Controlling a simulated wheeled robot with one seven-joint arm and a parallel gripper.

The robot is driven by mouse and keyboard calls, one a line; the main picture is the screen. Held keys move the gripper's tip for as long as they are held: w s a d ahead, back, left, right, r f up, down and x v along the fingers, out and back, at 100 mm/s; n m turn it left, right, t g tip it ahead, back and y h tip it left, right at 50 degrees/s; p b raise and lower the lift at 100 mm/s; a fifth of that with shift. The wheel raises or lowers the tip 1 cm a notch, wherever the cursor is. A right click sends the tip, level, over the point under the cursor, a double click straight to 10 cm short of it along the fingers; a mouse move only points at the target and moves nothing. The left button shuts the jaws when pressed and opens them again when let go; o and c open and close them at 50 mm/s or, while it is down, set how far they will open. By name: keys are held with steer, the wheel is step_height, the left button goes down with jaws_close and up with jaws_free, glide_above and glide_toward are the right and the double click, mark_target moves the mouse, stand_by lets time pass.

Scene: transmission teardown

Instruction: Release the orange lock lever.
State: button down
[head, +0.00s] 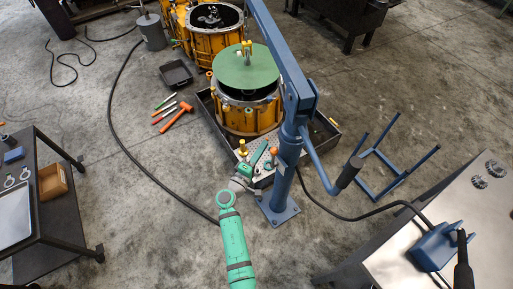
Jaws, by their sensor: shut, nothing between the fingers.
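A small orange part (274,152), which looks like the lock lever, stands up on the perforated plate (247,158) at the front of the housing stand. My teal arm reaches up from the bottom of the head view. My gripper (262,158) is at its far end, low over the plate and just left of the orange part. It is shut with nothing in it. The picture is too small to tell whether it touches the lever or how the lever is turned.
A blue crane (288,150) stands close on the right, its boom over the green disc (240,68) on the orange housing (246,115). An orange mallet (177,116) and hand tools lie left on the floor. A black cable (122,135) crosses the floor; a steel-topped bench (440,240) stands right.

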steer(key=shift+s+d, duration=0.65)
steer(key=shift+s, duration=0.05)
